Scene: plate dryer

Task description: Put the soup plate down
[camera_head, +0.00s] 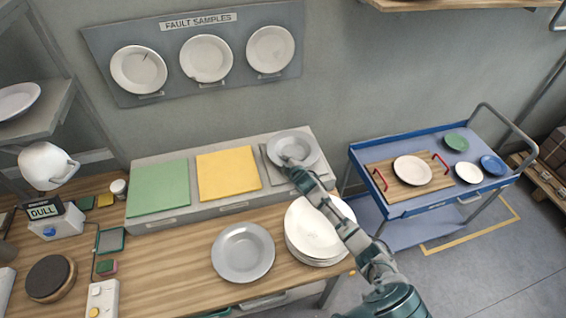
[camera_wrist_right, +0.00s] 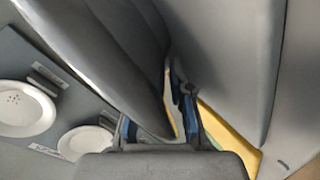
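The soup plate (camera_head: 293,145), light grey and round, is over the grey mat at the right end of the raised bench (camera_head: 232,205). My right gripper (camera_head: 292,166) is at the plate's near rim. In the right wrist view the plate (camera_wrist_right: 110,55) fills the upper left, and its rim runs between the two fingers (camera_wrist_right: 160,115), which look closed on it. The plate appears at an angle to the surface beside it. I cannot tell whether its underside touches the mat. My left gripper is not in view.
A green mat (camera_head: 158,187) and a yellow mat (camera_head: 228,173) lie left of the plate. Another grey plate (camera_head: 243,252) and a white plate stack (camera_head: 312,228) stand on the wooden table. A blue cart (camera_head: 405,207) is at right. Fault sample plates (camera_head: 206,58) hang behind.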

